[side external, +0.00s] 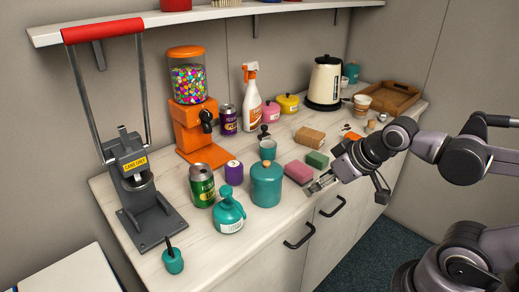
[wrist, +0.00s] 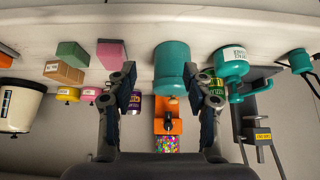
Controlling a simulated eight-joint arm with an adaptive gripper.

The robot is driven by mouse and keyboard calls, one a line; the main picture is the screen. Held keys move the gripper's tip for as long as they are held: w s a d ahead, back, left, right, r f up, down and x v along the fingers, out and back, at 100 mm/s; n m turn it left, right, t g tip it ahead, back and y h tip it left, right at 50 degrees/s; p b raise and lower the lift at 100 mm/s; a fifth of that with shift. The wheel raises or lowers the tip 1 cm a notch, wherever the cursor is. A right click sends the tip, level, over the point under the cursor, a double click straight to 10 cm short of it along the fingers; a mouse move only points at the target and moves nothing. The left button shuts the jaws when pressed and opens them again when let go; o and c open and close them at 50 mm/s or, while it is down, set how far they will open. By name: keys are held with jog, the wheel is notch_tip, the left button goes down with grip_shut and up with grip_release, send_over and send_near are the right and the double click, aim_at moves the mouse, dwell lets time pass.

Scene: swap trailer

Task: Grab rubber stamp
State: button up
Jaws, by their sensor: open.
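I cannot single out the rubber stamp with certainty. A small dark knobbed piece (side external: 264,132) stands behind a teal cup, and small wooden pieces (side external: 371,126) lie near the counter's right part; either is too small to identify. A teal pot with a black upright handle (side external: 172,261) stands at the front left corner. My gripper (side external: 320,184) is open and empty at the counter's front edge, right of the lidded teal canister (side external: 266,187). In the wrist view my gripper (wrist: 165,88) has the teal canister (wrist: 172,62) beyond and between its fingers.
A pink block (side external: 298,172) and a green block (side external: 317,159) lie close to my gripper. An orange candy dispenser (side external: 192,115) and kettle (side external: 325,82) stand behind.

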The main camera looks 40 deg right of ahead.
jog(key=shift+r, duration=0.1)
jog(key=w+d+r+m+g, duration=0.1)
jog(key=w+d+r, duration=0.2)
jog(key=w+r, duration=0.65)
jog(key=m+g+h, duration=0.1)
jog(key=m+g, duration=0.2)
send_over(264, 127)
jog(key=s, duration=0.1)
notch_tip(264, 127, down, 8)
jog(key=x, duration=0.4)
jog(key=shift+s+a+f, duration=0.1)
jog(key=shift+a+f, duration=0.2)
jog(key=shift+f, duration=0.05)
jog(key=shift+s+d+x, duration=0.1)
jog(key=shift+s+x, duration=0.05)
jog(key=shift+x, duration=0.75)
jog(key=shift+s+d+x, duration=0.1)
jog(key=shift+x, duration=0.8)
jog(key=shift+s+d+x, duration=0.1)
jog(key=shift+s+x, duration=0.05)
jog(key=shift+x, duration=0.7)
jog(key=shift+f, duration=0.1)
grip_shut()
